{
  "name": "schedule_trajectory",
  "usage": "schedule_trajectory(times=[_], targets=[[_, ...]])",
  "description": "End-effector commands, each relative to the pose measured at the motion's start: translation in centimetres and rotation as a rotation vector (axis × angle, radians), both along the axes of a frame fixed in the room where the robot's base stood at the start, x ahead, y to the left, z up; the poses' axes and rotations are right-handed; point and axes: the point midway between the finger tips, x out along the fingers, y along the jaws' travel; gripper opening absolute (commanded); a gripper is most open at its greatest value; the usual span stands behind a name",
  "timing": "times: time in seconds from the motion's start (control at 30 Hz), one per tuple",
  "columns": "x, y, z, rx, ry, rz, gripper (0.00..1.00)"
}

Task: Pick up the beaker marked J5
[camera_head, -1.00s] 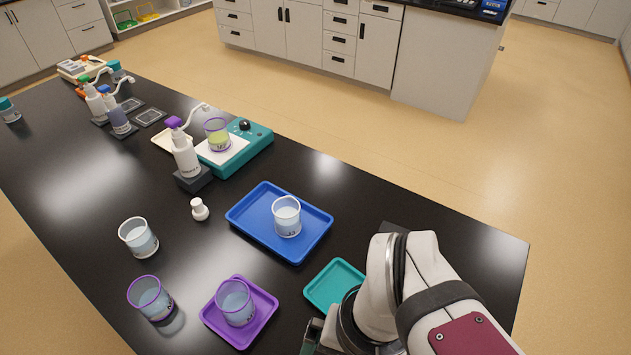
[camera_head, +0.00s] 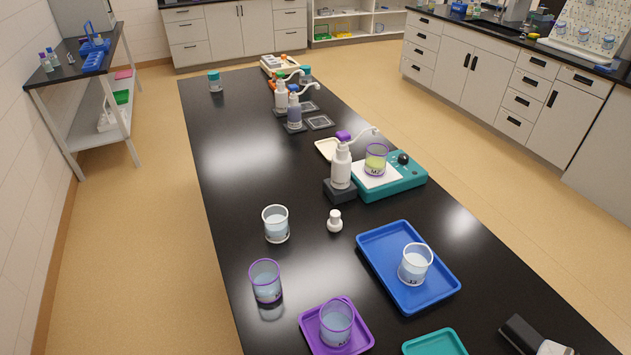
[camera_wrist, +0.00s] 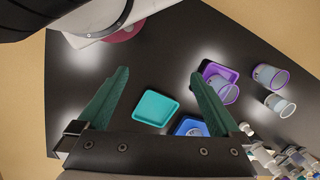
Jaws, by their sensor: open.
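Several beakers with small labels stand on the black bench; I cannot read for sure which is marked J5. In the head view, a white-rimmed beaker (camera_head: 276,224) and a purple-rimmed beaker (camera_head: 266,282) stand on the bare bench. Another purple-rimmed beaker (camera_head: 336,322) is on the purple tray (camera_head: 308,322). A white-rimmed beaker (camera_head: 414,264) is on the blue tray (camera_head: 432,296). My gripper (camera_wrist: 158,74) is open and empty, above the bench by the teal tray (camera_wrist: 155,107), apart from the beakers.
The teal tray (camera_head: 435,343) looks empty. A white pump bottle with purple top (camera_head: 341,168) and a small white stoppered item (camera_head: 335,222) stand mid-bench. More pump bottles (camera_head: 294,112) stand farther back.

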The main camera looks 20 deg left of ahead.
Motion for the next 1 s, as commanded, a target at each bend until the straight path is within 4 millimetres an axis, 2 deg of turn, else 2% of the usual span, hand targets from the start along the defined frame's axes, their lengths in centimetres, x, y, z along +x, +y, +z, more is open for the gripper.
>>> schedule_trajectory(times=[0.57,0.67,0.77,0.87,0.9,0.97,1.0], targets=[[0.0,0.0,0.0,0.000,0.000,0.000,1.00],[0.6,0.9,0.2,0.036,0.011,-0.011,1.00],[4.1,5.7,1.0,0.224,0.073,-0.091,1.00],[11.1,13.3,1.8,0.510,0.181,-0.280,1.00],[14.4,16.2,1.7,0.616,0.228,-0.378,1.00],[19.4,20.0,0.8,0.758,0.298,-0.545,1.00],[22.5,22.0,-0.4,0.835,0.342,-0.660,1.00]])
